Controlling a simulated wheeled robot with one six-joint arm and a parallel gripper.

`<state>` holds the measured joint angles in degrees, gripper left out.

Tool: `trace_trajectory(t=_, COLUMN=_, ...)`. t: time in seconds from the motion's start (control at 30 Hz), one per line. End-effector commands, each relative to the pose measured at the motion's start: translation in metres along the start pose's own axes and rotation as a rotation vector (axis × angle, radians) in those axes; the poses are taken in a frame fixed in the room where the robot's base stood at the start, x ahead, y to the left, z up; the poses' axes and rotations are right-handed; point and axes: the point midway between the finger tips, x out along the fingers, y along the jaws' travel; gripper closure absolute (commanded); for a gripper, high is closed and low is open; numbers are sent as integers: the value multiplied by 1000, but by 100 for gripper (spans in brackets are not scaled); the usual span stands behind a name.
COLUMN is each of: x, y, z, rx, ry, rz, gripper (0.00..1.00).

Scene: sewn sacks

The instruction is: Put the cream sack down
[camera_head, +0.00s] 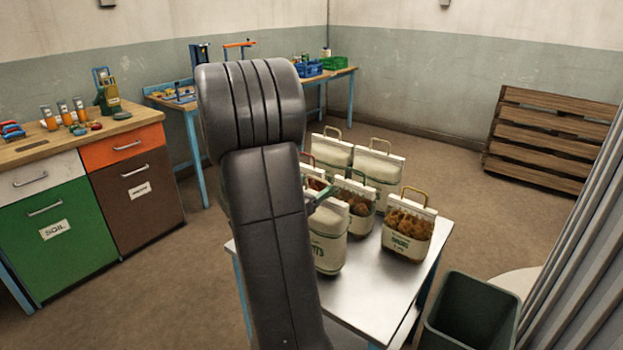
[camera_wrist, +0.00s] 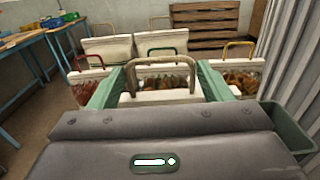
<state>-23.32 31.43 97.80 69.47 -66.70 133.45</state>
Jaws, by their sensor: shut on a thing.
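The cream sack (camera_head: 331,238) has a pale body with green print and is partly hidden behind my arm in the head view. In the wrist view its white top (camera_wrist: 160,98) and tan loop handle (camera_wrist: 160,67) are between my green fingers. My gripper (camera_head: 319,193) is shut on this sack at its top; it also shows in the wrist view (camera_wrist: 160,82). The sack is upright, at the near left part of the metal table (camera_head: 375,302). I cannot tell whether its base touches the tabletop.
Close by stand a yellow-handled sack (camera_head: 408,232), a green-handled sack (camera_head: 354,192), a mostly hidden red-handled sack (camera_wrist: 88,76) and two pale sacks (camera_head: 332,150) (camera_head: 379,166) behind. A dark green bin (camera_head: 472,318) is at right. The table's near right part is bare.

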Motion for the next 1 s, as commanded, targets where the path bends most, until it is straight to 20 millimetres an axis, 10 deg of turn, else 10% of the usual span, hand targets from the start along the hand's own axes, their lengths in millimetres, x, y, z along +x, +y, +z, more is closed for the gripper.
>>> trace_trajectory(t=0.7, x=1, y=1, z=-17, rx=5, ry=-10, rz=1, gripper=99)
trace_trajectory(t=0.73, x=0, y=0, z=-20, rx=1, ry=-1, rz=1, gripper=24)
trace_trajectory(t=0.83, x=0, y=0, z=-20, rx=0, ry=-1, rz=1, gripper=6)
trace_trajectory(t=1.0, x=0, y=0, z=-20, rx=0, ry=-1, rz=1, gripper=6)
